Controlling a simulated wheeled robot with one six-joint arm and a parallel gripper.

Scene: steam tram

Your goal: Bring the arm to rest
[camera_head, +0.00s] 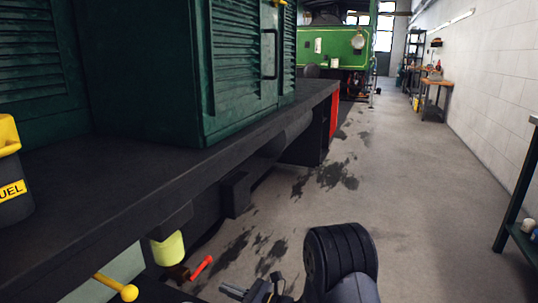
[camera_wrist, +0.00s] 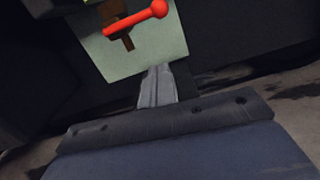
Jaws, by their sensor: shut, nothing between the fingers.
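My gripper (camera_head: 234,291) is at the bottom of the head view, low over the floor beside the tram's dark side. In the wrist view its two grey fingers (camera_wrist: 157,88) are together with nothing between them. They appear in front of a pale green panel (camera_wrist: 168,48). A red lever (camera_wrist: 135,19) with a ball end, on a brown fitting, shows above the fingertips, apart from them. The same red lever (camera_head: 202,267) is to the left of my gripper in the head view. Part of my arm (camera_head: 340,262) rises beside the gripper.
The dark running board (camera_head: 120,200) with green louvred housing (camera_head: 235,70) fills the left. A yellow-knobbed lever (camera_head: 129,293) and pale yellow cylinder (camera_head: 167,249) sit low there. A dark shelf (camera_head: 520,200) stands at right. The stained floor (camera_head: 420,210) between is free; a green locomotive (camera_head: 335,45) stands behind.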

